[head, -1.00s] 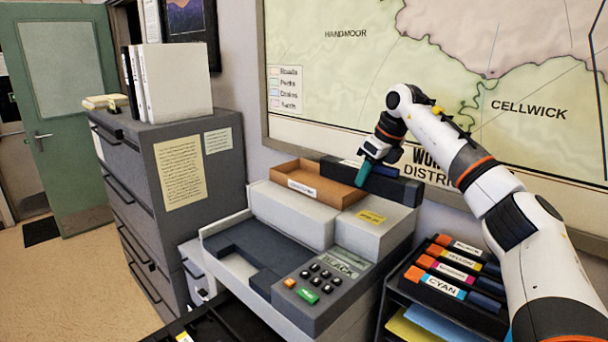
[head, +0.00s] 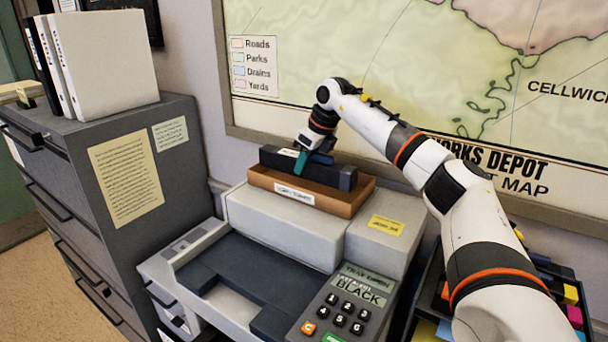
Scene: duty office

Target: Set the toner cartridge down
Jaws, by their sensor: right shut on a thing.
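The toner cartridge (head: 268,157) is a long dark block with a pale label. It is in or just over the brown tray (head: 341,205) on top of the printer (head: 276,226); I cannot tell whether it touches the tray floor. My right gripper (head: 302,163), with teal fingertips, is shut on the cartridge near its middle, from above. The tray's front wall hides the cartridge's underside. My left gripper is not in view.
A grey filing cabinet (head: 186,178) with white binders (head: 102,62) stands left of the printer. A wall map (head: 400,70) is close behind the tray. A rack of coloured cartridges (head: 574,312) is at the lower right, partly behind my arm.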

